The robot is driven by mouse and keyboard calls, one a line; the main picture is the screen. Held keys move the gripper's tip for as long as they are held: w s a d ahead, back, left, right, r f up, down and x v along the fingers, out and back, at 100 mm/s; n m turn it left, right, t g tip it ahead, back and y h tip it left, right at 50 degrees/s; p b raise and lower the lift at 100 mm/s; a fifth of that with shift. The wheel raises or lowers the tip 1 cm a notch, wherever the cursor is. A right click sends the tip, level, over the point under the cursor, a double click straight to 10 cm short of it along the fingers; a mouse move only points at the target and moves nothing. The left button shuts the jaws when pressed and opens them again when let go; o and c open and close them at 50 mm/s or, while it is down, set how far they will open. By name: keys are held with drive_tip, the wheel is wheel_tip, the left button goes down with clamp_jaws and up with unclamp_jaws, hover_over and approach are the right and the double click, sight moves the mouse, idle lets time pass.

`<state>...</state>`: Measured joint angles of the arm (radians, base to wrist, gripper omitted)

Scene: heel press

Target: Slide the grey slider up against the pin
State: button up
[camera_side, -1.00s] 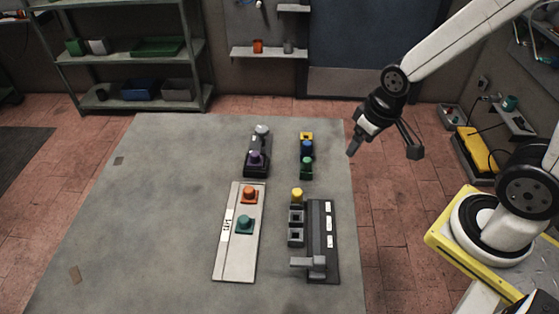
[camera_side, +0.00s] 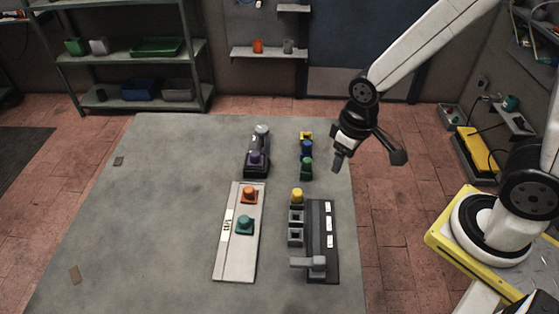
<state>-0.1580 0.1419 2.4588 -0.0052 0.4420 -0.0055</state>
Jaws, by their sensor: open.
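The grey slider (camera_side: 316,264) sits at the near end of a dark rail plate (camera_side: 332,248) with several white labels. A grey arm sticks out from the slider to the left. I cannot clearly make out the pin at this size. My gripper (camera_side: 368,158) is open and empty, with its fingers spread wide. It hangs in the air by the table's right edge, beyond the far end of the rail plate and well apart from the slider.
Left of the rail stand grey square holders (camera_side: 296,237) and a yellow-topped piece (camera_side: 297,195). A pale board (camera_side: 233,260) carries an orange knob (camera_side: 249,194) and a teal knob (camera_side: 244,224). Farther back are a purple-knobbed block (camera_side: 256,160) and a green piece (camera_side: 306,168). The table's left side is mostly clear.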

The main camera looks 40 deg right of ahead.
drive_tip(key=s+a+f+n+g+h, duration=0.1)
drive_tip(key=a+f+n, duration=0.1)
drive_tip(key=a, duration=0.3)
drive_tip(key=s+a+f+n+g, duration=0.1)
drive_tip(key=a+f+n+g, duration=0.1)
drive_tip(key=a+f, duration=0.15)
drive_tip(key=n+g+h, duration=0.1)
drive_tip(key=n+h, duration=0.1)
drive_tip(key=n, duration=0.1)
hover_over(317, 260)
drive_tip(key=w+a, duration=0.2)
wheel_tip(317, 260, down, 4)
drive_tip(key=shift+s+r, duration=0.1)
drive_tip(key=shift+s, duration=0.05)
drive_tip(key=shift+d, duration=0.1)
drive_tip(key=shift+x, duration=3.9)
drive_tip(key=shift+s+d+r, duration=0.1)
clamp_jaws()
